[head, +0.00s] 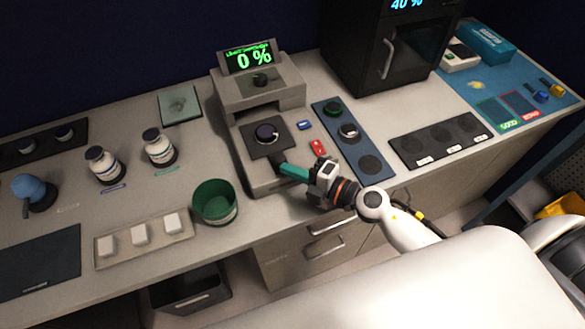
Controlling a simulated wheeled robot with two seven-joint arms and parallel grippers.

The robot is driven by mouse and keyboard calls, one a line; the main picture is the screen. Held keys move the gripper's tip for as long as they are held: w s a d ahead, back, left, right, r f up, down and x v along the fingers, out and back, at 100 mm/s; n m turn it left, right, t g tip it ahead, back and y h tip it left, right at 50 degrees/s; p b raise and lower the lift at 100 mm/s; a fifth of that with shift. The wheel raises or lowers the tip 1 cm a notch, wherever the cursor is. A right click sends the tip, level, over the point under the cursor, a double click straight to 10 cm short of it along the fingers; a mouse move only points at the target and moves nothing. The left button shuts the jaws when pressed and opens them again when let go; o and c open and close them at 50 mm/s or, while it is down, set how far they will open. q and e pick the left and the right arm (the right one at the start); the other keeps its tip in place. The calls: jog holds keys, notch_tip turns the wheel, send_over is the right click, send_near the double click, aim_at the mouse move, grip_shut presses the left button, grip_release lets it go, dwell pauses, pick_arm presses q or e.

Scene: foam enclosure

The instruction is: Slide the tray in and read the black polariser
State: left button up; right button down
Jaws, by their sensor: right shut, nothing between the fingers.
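The grey light meter (257,98) stands at the back centre. Its green display (249,57) reads 0 %. In front of its slot, the dark tray (257,152) is drawn out, with a round dark polariser (267,132) on it. My right gripper (283,165) reaches in from the right, with teal fingers shut and nothing between them. Its fingertips are at the tray's front edge, by a small dark tab; I cannot tell whether they touch it. My left gripper is not in view.
A green cup (214,203) stands left of my gripper. Two white bottles (158,148) stand farther left. A black oven (385,45) stands behind.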

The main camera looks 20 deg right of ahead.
aim_at(284, 157)
jog(key=w+p, duration=0.1)
jog(key=w, duration=0.3)
jog(key=shift+a, duration=0.1)
dwell(0.3)
jog(key=shift+s, duration=0.1)
